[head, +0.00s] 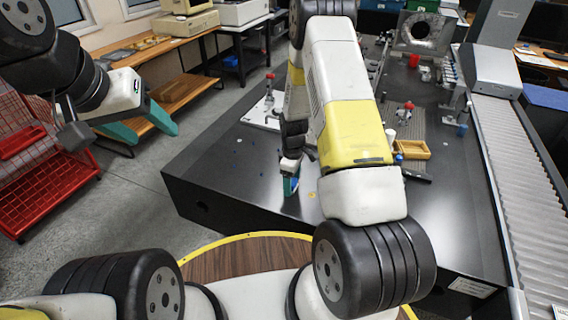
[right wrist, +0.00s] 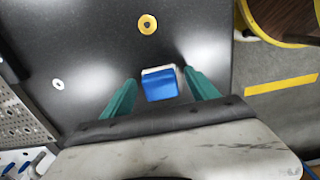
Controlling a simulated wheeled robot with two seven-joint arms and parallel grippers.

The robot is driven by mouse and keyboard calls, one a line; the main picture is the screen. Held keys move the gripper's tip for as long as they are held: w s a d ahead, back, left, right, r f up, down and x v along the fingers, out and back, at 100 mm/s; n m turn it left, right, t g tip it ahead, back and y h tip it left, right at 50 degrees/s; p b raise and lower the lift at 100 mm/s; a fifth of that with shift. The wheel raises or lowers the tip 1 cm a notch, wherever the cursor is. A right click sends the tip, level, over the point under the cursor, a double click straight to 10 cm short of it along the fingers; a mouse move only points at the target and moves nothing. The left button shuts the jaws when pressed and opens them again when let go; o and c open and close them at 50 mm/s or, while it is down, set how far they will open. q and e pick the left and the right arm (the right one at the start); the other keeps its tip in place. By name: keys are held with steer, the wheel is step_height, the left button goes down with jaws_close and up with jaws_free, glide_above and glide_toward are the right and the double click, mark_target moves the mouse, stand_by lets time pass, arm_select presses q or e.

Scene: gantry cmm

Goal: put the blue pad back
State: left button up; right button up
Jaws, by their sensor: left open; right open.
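The blue pad (right wrist: 161,85), a small blue block with a whitish edge, lies on the dark table surface (right wrist: 95,35) in the right wrist view. My right gripper (right wrist: 159,78) is open, with its teal fingers on either side of the pad; a gap shows at each side. In the head view the right gripper (head: 290,184) is low over the dark table near its front edge, and the pad is hard to make out there. My left gripper (head: 155,133) is open and empty, off the table at the left, above the floor.
A yellow ring (right wrist: 147,24) and a white ring (right wrist: 57,84) lie on the table near the pad. A small wooden tray (head: 414,150) stands right of my right arm. A roller conveyor (head: 515,170) runs along the right. A red wire cart (head: 45,180) is at left.

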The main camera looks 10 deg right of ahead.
steer(key=s+a+r+m+t+y, duration=0.1)
steer(key=s+r+m, duration=0.15)
steer(key=r, duration=1.25)
steer(key=s+r+m+t, duration=0.2)
steer(key=s+r, duration=0.2)
steer(key=r, duration=1.2)
steer(key=s+r+m+t, duration=0.1)
steer(key=s+r+m, duration=0.2)
steer(key=s+r, duration=0.2)
steer(key=s+a+r+m+t+y, duration=0.1)
steer(key=s+r, duration=0.5)
steer(key=s, duration=0.6)
steer(key=shift+s+a+r+m+t, duration=0.25)
steer(key=shift+m+t, duration=0.35)
steer(key=shift+m, duration=0.45)
